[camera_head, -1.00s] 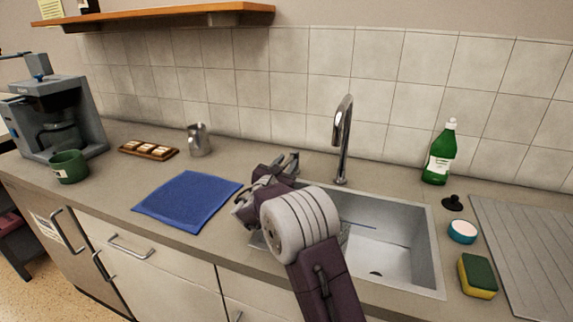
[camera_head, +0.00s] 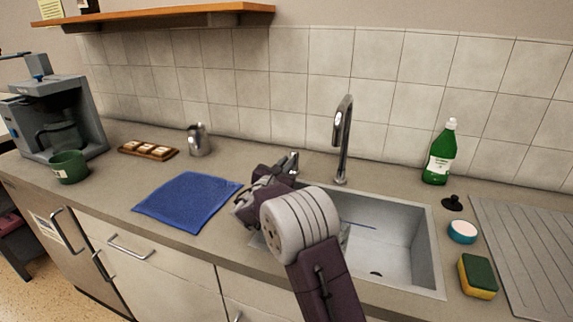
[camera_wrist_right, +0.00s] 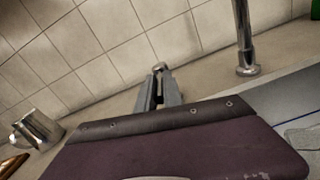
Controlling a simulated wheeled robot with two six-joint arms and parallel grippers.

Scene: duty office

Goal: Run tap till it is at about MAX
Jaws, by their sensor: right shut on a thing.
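The chrome tap spout (camera_head: 343,140) rises behind the steel sink (camera_head: 425,245). A small metal tap lever (camera_head: 293,160) stands left of the spout; its round top also shows in the right wrist view (camera_wrist_right: 161,67). My right gripper (camera_head: 284,169) is shut on this lever, and its fingers show in the right wrist view (camera_wrist_right: 159,92). My right arm hides the left part of the sink. A thin blue line (camera_head: 358,224) and a pale edge show in the sink beside my arm; I cannot tell what they belong to. No MAX mark is readable. My left gripper is out of view.
A blue cloth (camera_head: 188,201), a metal pitcher (camera_head: 198,140), a snack tray (camera_head: 148,150), a green mug (camera_head: 69,167) and a coffee machine (camera_head: 60,110) are left. A green bottle (camera_head: 439,155), black plug (camera_head: 453,203), round tub (camera_head: 462,231) and sponge (camera_head: 478,276) are right.

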